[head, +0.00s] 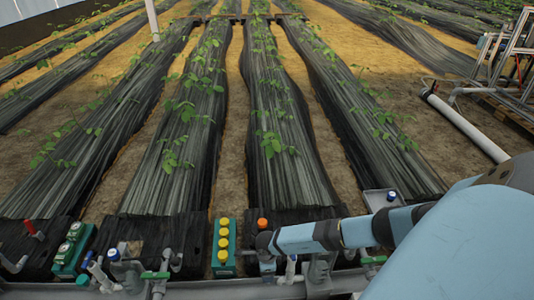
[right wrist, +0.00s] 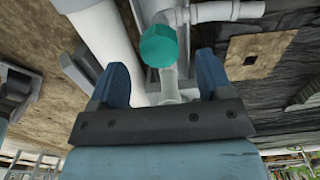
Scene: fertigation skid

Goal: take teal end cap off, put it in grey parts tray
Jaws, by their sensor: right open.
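The teal end cap (right wrist: 159,46) sits on a white pipe fitting in the right wrist view. My right gripper (right wrist: 160,72) is open, with its two blue fingers on either side of the line to the cap. The cap shows just beyond the fingertips, apart from them, with nothing held. In the head view my right arm reaches in from the right to the pipework, and I cannot make out the cap or the fingers there. A shallow grey tray (head: 369,198) lies behind this arm, partly hidden by it, with a blue-topped item at its right. My left gripper is out of view.
A green box with yellow buttons (head: 223,246) stands left of my arm's end, and an orange knob (head: 262,223) is close to it. Grey pipework (head: 230,291) with green-handled valves (head: 155,275) runs along the front. White pipes (right wrist: 228,11) surround the cap.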

